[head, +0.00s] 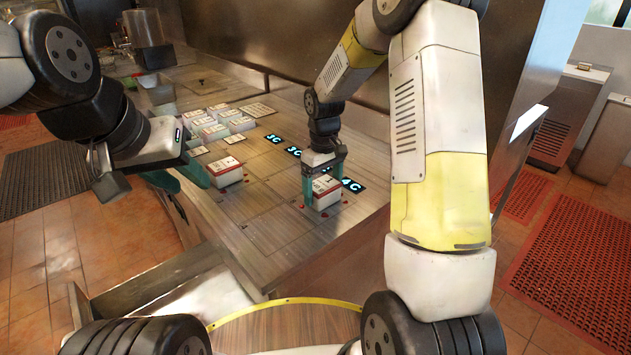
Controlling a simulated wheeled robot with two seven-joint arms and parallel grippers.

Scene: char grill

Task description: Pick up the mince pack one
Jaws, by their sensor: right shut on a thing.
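The mince pack one (326,199) is a small white and red block with a printed label on top, at the right part of the wooden counter. My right gripper (322,190) points down over it, with its green fingers shut on its two sides. I cannot tell whether the pack still touches the counter. My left gripper (183,178) is at the counter's left edge, with its green fingers apart and nothing seen between them. A second white and red pack (226,172) sits just right of the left gripper.
Several white labelled packs (209,128) stand in rows farther back on the counter (262,214). Glowing blue signs (274,138) lie along the counter's back, one partly behind the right gripper. The counter front is clear.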

